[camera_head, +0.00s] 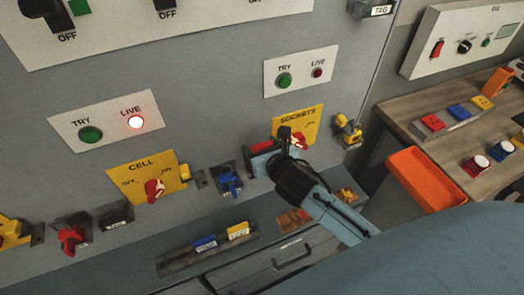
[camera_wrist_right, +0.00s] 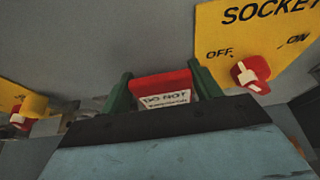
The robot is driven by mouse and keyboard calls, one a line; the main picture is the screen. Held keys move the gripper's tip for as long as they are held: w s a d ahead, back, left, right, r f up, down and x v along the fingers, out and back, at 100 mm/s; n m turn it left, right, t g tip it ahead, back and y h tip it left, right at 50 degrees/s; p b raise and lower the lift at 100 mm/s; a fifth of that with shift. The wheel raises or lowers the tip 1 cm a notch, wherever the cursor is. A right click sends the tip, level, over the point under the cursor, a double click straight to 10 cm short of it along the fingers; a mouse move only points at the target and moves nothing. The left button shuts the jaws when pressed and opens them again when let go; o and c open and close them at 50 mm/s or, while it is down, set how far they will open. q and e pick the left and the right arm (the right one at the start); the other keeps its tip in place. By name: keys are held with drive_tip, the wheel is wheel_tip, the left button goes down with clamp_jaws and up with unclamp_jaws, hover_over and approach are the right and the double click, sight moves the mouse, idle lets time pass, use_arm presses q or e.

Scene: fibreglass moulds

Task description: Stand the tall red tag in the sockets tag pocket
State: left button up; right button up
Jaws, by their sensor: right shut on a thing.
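My right gripper (camera_head: 264,153) is at the grey panel, just left of and below the yellow SOCKETS plate (camera_head: 305,122). In the right wrist view its two green fingers are shut on the red tag (camera_wrist_right: 160,83), which has a white label reading DO NOT. The tag's red edge (camera_head: 259,145) shows beside the gripper in the head view. The SOCKETS plate (camera_wrist_right: 275,28) and its red knob (camera_wrist_right: 250,73) are to the right of the tag in the wrist view. I cannot make out the sockets tag pocket; the gripper may hide it. My left gripper is out of view.
A yellow CELL plate (camera_head: 140,178) with a red knob is to the left. Several padlocks hang on the panel, including a blue one (camera_head: 229,182). A dark rack (camera_head: 172,268) below holds blue and yellow tags. An orange bin (camera_head: 425,180) is at the right.

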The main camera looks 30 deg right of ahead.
drive_tip(key=shift+f, duration=0.95)
drive_tip(key=shift+f, duration=0.15)
drive_tip(key=o, duration=1)
drive_tip(key=shift+s+r, duration=0.2)
drive_tip(key=v, duration=1.1)
drive_tip(key=shift+s+r, duration=0.15)
drive_tip(key=shift+s, duration=0.2)
